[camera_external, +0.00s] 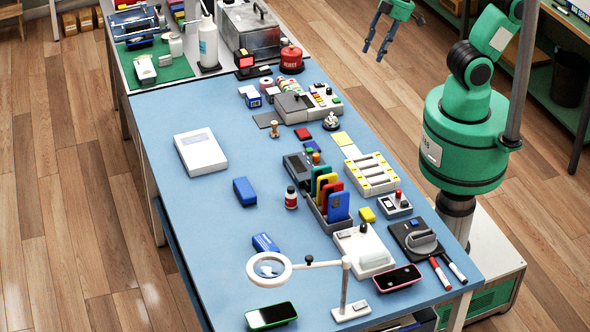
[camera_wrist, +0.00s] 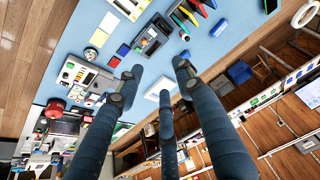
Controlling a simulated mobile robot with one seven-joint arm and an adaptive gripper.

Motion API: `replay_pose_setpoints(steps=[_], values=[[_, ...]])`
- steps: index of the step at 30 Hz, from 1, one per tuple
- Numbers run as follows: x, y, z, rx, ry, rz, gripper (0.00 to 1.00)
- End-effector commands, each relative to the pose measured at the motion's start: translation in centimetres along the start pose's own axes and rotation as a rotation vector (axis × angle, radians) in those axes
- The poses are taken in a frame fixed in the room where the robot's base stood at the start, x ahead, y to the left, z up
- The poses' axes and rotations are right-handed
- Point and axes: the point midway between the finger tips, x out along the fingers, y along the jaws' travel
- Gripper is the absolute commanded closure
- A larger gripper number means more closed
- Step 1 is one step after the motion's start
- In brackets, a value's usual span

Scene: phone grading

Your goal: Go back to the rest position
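My gripper (camera_external: 374,50) hangs in the air at the top of the external view, beyond the far right side of the blue table (camera_external: 200,225). Its fingers are spread apart with nothing between them. In the wrist view its three dark fingers (camera_wrist: 158,78) also stand apart and empty, over the table seen at a tilt. A phone with a green edge (camera_external: 271,316) lies at the table's near edge. A phone with a red edge (camera_external: 398,278) lies near the right corner. Both are well away from my gripper.
A white box (camera_external: 200,152), a blue block (camera_external: 244,191) and a rack of coloured cards (camera_external: 330,205) stand on the table. A magnifier lamp (camera_external: 270,268) rises at the near end. A red tin (camera_external: 291,58) stands at the far end.

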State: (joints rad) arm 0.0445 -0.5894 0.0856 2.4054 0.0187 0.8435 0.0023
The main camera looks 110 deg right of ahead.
Motion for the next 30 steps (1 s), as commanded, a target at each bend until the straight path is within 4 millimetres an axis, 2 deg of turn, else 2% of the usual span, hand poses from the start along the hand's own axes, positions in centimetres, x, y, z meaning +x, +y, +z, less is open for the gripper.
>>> replay_pose_setpoints(steps=[3,10,15,30], values=[[-2.2,-0.5,1.6,-0.023,0.040,-0.003,0.63],[-4.5,-0.9,3.8,-0.050,0.085,-0.005,0.63],[-5.0,-0.9,4.4,-0.056,0.094,-0.006,0.63],[-5.0,-0.9,4.4,-0.056,0.095,-0.006,0.63]])
